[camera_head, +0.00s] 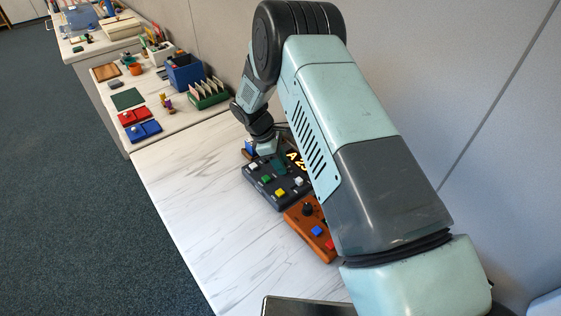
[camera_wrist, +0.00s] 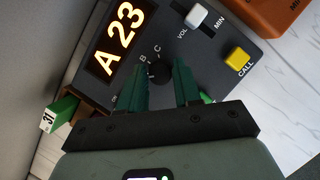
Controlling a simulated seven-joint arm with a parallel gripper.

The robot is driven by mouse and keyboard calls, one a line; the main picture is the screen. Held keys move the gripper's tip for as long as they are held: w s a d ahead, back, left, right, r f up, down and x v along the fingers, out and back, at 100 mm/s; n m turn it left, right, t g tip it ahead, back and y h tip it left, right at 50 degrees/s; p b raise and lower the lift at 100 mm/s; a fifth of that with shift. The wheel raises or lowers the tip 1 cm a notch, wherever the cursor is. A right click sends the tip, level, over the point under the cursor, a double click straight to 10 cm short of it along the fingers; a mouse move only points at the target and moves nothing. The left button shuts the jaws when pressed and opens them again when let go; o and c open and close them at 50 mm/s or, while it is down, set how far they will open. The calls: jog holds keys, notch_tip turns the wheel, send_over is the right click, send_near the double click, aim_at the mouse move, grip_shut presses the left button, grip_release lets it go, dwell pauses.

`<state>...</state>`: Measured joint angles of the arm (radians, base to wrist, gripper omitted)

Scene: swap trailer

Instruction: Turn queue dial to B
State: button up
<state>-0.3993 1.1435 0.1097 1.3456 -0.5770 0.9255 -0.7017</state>
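The queue dial (camera_wrist: 159,71) is a small black round knob on a dark grey control panel (camera_wrist: 225,62). The letters B and C are printed around its far side in the wrist view. My gripper (camera_wrist: 161,78) has its two green fingers on either side of the dial, close against it, with the knob filling the gap. The dial's pointer is hidden or too dark to read. A lit display reading "A 23" (camera_wrist: 119,38) is beside the dial. In the head view my gripper (camera_head: 278,163) reaches down to the panel (camera_head: 262,183); the dial is hidden there.
On the panel are a white slider (camera_wrist: 196,16) and a yellow CALL button (camera_wrist: 237,60). An orange box (camera_head: 305,222) with a black knob stands next to it. A green block marked 31 (camera_wrist: 58,115) is near the panel's edge. The white table (camera_head: 195,200) to the left is clear.

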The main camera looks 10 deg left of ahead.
grip_shut()
jog(key=shift+m, duration=0.3)
jog(key=m+g, duration=0.1)
jog(key=m, duration=0.3)
jog(key=shift+w+g, duration=0.15)
jog(key=shift+g, duration=0.25)
jog(key=shift+m+g+y, duration=0.6)
jog(key=shift+m, duration=1.5)
jog(key=shift+w, duration=0.1)
jog(key=shift+o, duration=2.2)
grip_release()
